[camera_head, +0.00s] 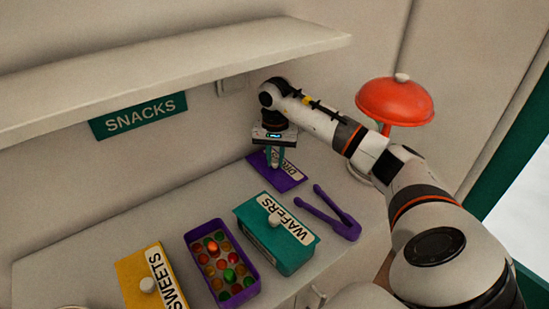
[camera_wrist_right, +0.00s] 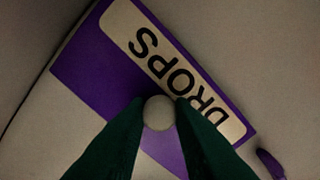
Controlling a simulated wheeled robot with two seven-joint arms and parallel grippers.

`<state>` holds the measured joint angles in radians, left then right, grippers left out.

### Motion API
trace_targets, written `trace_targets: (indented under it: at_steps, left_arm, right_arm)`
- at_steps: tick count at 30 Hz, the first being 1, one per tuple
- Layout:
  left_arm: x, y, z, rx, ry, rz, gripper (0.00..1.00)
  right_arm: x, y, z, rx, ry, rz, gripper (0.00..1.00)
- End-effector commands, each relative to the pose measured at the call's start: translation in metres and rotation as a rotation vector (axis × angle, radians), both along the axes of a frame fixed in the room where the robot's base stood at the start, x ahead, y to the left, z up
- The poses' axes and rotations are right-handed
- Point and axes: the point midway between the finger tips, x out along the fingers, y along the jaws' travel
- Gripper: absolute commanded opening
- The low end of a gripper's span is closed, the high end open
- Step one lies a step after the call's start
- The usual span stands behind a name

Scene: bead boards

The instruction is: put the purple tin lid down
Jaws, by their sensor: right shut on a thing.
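The purple tin lid (camera_head: 288,179) with a "DROPS" label is at the back of the counter near the wall, behind the teal tin. My right gripper (camera_head: 274,163) points down over it and is shut on its pale round knob. In the right wrist view the knob (camera_wrist_right: 159,113) sits between the two dark green fingers, with the purple lid (camera_wrist_right: 85,65) spread flat beyond them. I cannot tell whether the lid touches the counter. The open purple tin (camera_head: 252,289) holds several colourful sweets in front. My left gripper is not in view.
The teal "WAFERS" tin (camera_head: 270,240) and yellow "SWEETS" tin (camera_head: 133,277) stand lidded beside the open tin. Purple tongs (camera_head: 328,213) lie right of the teal tin. A red domed object (camera_head: 395,101) stands behind my right arm. A shelf (camera_head: 170,62) overhangs the back left.

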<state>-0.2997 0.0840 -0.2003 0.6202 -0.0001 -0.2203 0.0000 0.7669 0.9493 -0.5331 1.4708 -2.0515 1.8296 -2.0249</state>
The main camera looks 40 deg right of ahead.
Motion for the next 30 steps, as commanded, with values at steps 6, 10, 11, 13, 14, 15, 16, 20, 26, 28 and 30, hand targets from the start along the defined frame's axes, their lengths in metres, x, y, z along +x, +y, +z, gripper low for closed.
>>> trace_targets:
  at_steps: [6, 10, 11, 13, 14, 15, 16, 20, 26, 28, 30]
  left_arm:
    - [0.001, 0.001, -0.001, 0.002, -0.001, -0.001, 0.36]
    - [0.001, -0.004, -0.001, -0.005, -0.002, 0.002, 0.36]
    - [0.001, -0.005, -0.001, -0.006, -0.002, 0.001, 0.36]
    - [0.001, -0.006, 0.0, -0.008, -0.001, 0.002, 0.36]
    - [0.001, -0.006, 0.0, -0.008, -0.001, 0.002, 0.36]
    - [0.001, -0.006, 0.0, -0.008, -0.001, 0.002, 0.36]
    - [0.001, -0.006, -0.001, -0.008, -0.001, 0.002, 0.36]
    - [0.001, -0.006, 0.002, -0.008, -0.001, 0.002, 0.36]
    - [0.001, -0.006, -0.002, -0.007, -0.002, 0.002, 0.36]
    - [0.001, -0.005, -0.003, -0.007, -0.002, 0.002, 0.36]
    - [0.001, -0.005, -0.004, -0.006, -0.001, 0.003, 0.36]
  right_arm:
    - [0.0, 0.0, -0.002, -0.001, 0.0, -0.001, 0.23]
    - [0.0, 0.0, -0.002, 0.0, 0.0, -0.001, 0.43]
    - [0.0, 0.0, -0.002, -0.001, 0.001, -0.001, 0.43]
    - [0.0, 0.0, -0.002, 0.0, 0.0, -0.001, 0.43]
    - [0.0, 0.0, -0.002, -0.001, 0.001, -0.001, 0.43]
    - [0.0, 0.0, -0.002, -0.001, 0.001, -0.001, 0.43]
    - [0.0, 0.0, -0.002, -0.001, 0.001, -0.001, 0.43]
    - [0.0, 0.0, 0.003, 0.0, 0.0, -0.001, 0.43]
    - [0.001, -0.001, 0.031, -0.003, -0.005, -0.003, 0.43]
    - [0.001, 0.0, 0.044, -0.001, -0.003, -0.002, 0.43]
    - [0.001, 0.0, 0.055, -0.002, -0.004, -0.002, 0.43]
